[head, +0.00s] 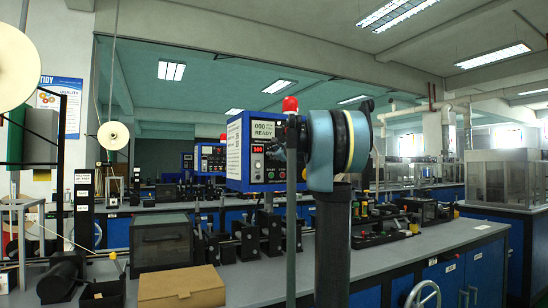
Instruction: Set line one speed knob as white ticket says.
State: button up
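In the head view a blue control box (264,150) with a red beacon (290,104) stands above the near bench. Its dark front panel carries a pale display (263,130) that seems to read "000 READY", a red number readout (257,150) and small controls too small to tell apart. A white sheet with fine print (234,150) is on the box's left side; its text is unreadable. I cannot tell which mark is the ticket or which control is the speed knob. My arm, blue-grey with a yellow band, stands right of the box and covers some of the view. My gripper's fingers do not show.
A similar blue box (211,158) stands farther back. The grey bench (432,242) holds black roller fixtures (247,236), a dark clear-sided case (161,242) and a cardboard box (181,287). A thin grey post (292,215) rises in front of the control box.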

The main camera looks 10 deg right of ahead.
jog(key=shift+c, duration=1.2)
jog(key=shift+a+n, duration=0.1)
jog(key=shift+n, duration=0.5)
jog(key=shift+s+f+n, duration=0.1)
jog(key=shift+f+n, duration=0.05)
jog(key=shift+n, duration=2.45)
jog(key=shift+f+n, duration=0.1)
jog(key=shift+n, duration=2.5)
